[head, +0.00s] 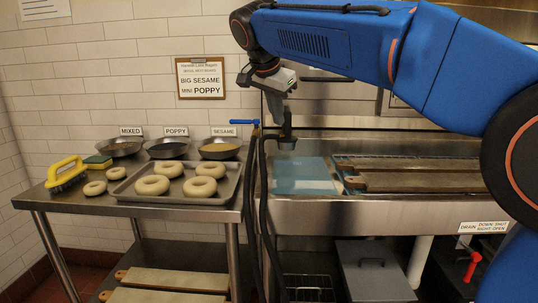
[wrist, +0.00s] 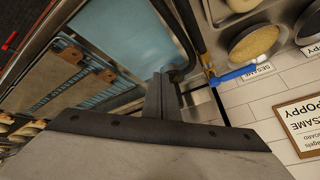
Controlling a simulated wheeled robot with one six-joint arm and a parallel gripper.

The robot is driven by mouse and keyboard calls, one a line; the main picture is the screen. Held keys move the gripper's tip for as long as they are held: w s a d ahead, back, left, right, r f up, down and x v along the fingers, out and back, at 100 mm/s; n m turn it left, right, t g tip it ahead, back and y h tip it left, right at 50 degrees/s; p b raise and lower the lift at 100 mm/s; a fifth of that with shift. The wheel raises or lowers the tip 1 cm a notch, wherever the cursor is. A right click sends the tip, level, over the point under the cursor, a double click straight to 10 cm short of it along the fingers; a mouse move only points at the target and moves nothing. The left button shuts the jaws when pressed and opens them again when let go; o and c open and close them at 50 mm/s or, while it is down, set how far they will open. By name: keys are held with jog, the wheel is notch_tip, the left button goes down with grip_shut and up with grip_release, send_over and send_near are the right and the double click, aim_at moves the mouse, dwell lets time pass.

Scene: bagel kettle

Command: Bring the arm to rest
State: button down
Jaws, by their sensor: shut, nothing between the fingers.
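My gripper (head: 277,108) hangs at the end of my blue arm, fingers down, above the left part of the sink counter. In the wrist view its dark fingers (wrist: 158,95) are together with nothing between them. A dark spout (head: 287,143) shows just beyond or below the fingers in the head view; I cannot tell the gap between them. The blue water basin (head: 305,176) lies below and also shows in the wrist view (wrist: 130,45).
A blue-handled tap (head: 243,121) and dark hoses stand left of the gripper. Wooden boards (head: 420,182) lie on the right. At left, a tray (head: 130,190) holds bagels, with topping bowls (head: 219,148) behind and a yellow brush (head: 66,174) beside it. A sign (head: 200,78) hangs on the wall.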

jog(key=s+d+f+n+g+y, duration=0.1)
jog(key=s+d+f+n, duration=0.2)
jog(key=s+d+f, duration=0.6)
jog(key=s+d+f+n, duration=0.2)
jog(key=s+d+f, duration=0.2)
jog(key=s+d, duration=0.55)
jog(key=s+d+f+n, duration=0.1)
jog(key=s+d+f, duration=0.2)
jog(key=s+f, duration=0.2)
jog(key=s+d+f+n, duration=0.1)
jog(key=s+d+f, duration=0.1)
jog(key=s+f, duration=0.4)
jog(key=s+d+f+n+y, duration=0.1)
jog(key=s+d+f, duration=0.2)
jog(key=s+f, duration=0.3)
notch_tip(320, 180, down, 3)
jog(key=shift+d+r+n, duration=0.1)
jog(key=shift+d+n, duration=0.2)
jog(key=shift+d, duration=0.05)
